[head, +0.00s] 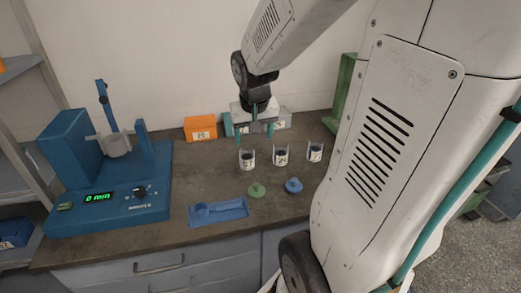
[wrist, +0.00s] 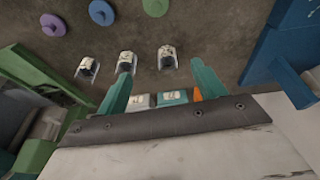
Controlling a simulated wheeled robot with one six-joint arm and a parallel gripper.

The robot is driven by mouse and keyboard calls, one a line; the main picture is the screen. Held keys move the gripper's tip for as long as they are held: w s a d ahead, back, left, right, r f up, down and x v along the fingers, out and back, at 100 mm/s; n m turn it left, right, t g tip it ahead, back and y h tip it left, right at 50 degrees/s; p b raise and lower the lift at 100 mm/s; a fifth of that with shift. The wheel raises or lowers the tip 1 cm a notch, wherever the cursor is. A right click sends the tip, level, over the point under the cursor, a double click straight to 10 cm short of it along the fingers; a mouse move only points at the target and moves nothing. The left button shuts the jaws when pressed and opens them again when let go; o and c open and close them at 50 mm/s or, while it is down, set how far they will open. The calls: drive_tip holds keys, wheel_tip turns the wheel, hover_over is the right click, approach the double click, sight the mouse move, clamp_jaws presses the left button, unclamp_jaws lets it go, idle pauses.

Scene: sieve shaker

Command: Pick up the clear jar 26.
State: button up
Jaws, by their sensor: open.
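Three small clear jars with dark contents and white labels stand upright in a row on the dark bench. The left jar (head: 247,160) reads 57. The middle jar (head: 281,156) has a label that could be 24 or 26. The right jar (head: 315,153) has a label I cannot read. In the wrist view the row is mirrored: left jar (wrist: 168,58), middle jar (wrist: 127,61), right jar (wrist: 88,68). My gripper (head: 261,130) is open and empty, above the bench behind the left and middle jars. Its teal fingers (wrist: 162,68) also show in the wrist view.
A blue shaker machine (head: 110,185) stands at the left. A blue tray (head: 218,211), a green lid (head: 257,190) and a blue lid (head: 293,186) lie in front; a purple lid (wrist: 53,25) shows in the wrist view. An orange box (head: 201,128) stands at the back wall.

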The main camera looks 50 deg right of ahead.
sight(281, 151)
drive_tip(key=w+d+f+m, duration=0.1)
drive_tip(key=d+f, duration=0.3)
drive_tip(key=d, duration=0.1)
drive_tip(key=d+f+m, duration=0.1)
drive_tip(key=d+f, duration=0.3)
drive_tip(key=d, duration=0.1)
drive_tip(key=w+d+f+m+h, duration=0.1)
drive_tip(key=d+f, duration=0.3)
drive_tip(key=d, duration=0.2)
drive_tip(key=shift+w+f+m, duration=0.3)
drive_tip(key=shift+f, duration=0.1)
drive_tip(key=x, duration=0.5)
drive_tip(key=shift+w+a, duration=0.1)
drive_tip(key=c, duration=1.2)
drive_tip(key=shift+r, duration=0.1)
